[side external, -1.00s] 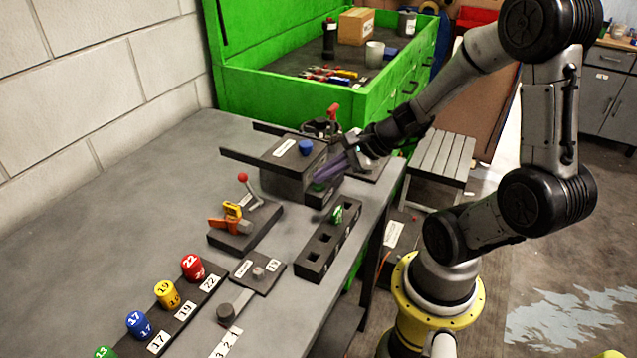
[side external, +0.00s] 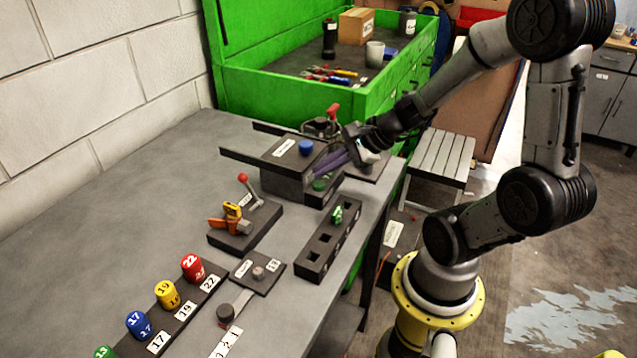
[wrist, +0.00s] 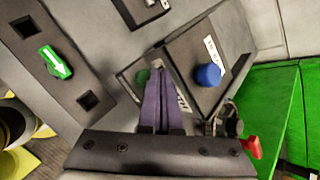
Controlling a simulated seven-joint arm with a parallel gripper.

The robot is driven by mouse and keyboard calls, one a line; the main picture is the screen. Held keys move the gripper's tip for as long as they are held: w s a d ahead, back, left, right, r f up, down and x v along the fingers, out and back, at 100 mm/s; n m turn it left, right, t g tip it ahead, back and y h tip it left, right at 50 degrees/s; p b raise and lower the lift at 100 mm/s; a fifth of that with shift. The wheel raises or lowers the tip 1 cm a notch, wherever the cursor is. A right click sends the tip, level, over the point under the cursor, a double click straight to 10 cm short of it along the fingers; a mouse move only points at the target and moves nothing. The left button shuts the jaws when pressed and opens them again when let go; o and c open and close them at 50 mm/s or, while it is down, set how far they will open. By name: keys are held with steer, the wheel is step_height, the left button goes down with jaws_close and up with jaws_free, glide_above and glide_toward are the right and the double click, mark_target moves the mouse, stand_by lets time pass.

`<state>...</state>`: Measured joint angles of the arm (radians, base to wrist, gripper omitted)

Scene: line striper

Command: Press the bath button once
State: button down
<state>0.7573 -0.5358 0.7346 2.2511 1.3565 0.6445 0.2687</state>
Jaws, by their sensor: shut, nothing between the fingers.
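A dark box (side external: 272,186) with a blue round knob (side external: 306,147) and a white label on its top stands near the table's right edge. A green round button (side external: 320,184) sits low at its open right side; it also shows in the wrist view (wrist: 142,77), partly hidden by my fingers. My gripper (side external: 318,172) is shut and empty, its purple fingers slanting down close to the green button. I cannot tell whether they touch it. A small plate with a pale round button (side external: 258,272) lies nearer the front. I cannot read which label says bath.
A block with square holes and a green piece (side external: 337,215), a red-knobbed lever and orange clamp (side external: 232,218), and numbered coloured cups (side external: 167,293) stand on the grey table. A red-handled device (side external: 332,110) stands behind the box. The table's left side is clear.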

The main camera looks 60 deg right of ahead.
mark_target(323, 185)
steer(key=shift+r, duration=2.5)
steer(key=shift+w+a, duration=0.1)
steer(key=shift+a, duration=0.15)
steer(key=s+a+r+n+g+y, duration=0.1)
steer(key=s+a+r+n, duration=0.15)
steer(key=a+n, duration=0.35)
steer(key=s+a+r+n+g+y, duration=0.1)
steer(key=s+a+r+n, duration=0.15)
steer(key=a+n, duration=0.35)
steer(key=s+d+n+g+h, duration=0.1)
steer(key=s+d+n+h, duration=0.2)
steer(key=s+n, duration=0.4)
steer(key=n+h, duration=0.1)
steer(key=n, duration=0.4)
steer(key=shift+d+f+n, duration=0.15)
steer(key=shift+d+n, duration=0.1)
steer(key=shift+n, duration=0.05)
